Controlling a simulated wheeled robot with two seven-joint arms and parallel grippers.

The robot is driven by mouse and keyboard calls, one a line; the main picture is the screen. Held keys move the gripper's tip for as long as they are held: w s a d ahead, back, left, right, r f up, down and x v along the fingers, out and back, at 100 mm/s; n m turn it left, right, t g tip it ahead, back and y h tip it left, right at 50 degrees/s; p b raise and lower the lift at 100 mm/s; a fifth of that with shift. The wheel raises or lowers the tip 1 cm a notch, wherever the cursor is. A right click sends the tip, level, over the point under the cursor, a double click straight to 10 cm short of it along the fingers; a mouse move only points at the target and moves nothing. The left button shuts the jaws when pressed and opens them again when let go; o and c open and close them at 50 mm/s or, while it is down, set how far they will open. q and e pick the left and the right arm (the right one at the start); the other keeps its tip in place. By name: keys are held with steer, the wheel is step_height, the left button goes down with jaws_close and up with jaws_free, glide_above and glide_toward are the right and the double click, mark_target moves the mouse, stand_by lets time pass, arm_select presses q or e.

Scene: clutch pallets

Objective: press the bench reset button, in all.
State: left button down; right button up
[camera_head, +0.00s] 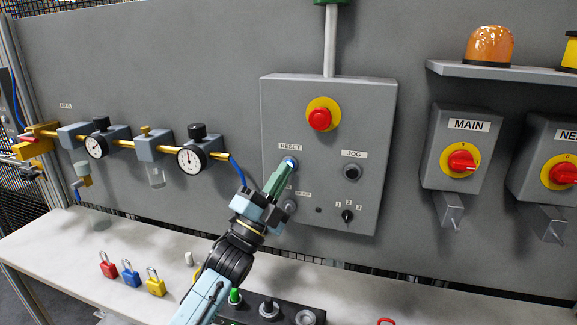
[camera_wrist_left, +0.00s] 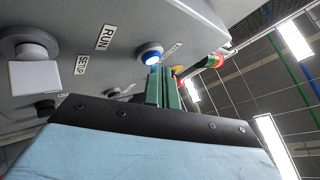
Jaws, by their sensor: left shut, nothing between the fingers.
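The reset button (camera_head: 290,163) is a small round button with a blue rim and a lit white centre, under the RESET label on the grey control box (camera_head: 330,95). It also shows lit in the left wrist view (camera_wrist_left: 151,56). My left gripper (camera_head: 286,168) is shut and empty, with its green fingertips right at the button's lower edge. In the left wrist view the fingers (camera_wrist_left: 163,75) point up at the button. I cannot tell whether they touch it. My right gripper is not in view.
The box also carries a red emergency stop (camera_head: 320,118), a black JOG button (camera_head: 352,172) and selector knobs (camera_head: 347,216). Gauges (camera_head: 190,158) on a pipe are at left. Padlocks (camera_head: 132,273) lie on the bench (camera_head: 60,240). MAIN switch (camera_head: 461,162) is at right.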

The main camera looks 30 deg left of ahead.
arm_select(q)
steer(key=shift+w+a, duration=0.1)
steer(key=shift+w, duration=0.3)
stand_by(0.3)
steer(key=shift+s+d, duration=0.2)
steer(key=shift+s, duration=0.65)
steer(key=shift+h, duration=0.3)
steer(key=s+p, duration=0.1)
steer(key=s, duration=0.1)
steer(key=s+d+p, duration=0.1)
steer(key=s, duration=0.2)
steer(key=shift+d, duration=0.1)
steer(key=shift+w, duration=0.1)
stand_by(0.5)
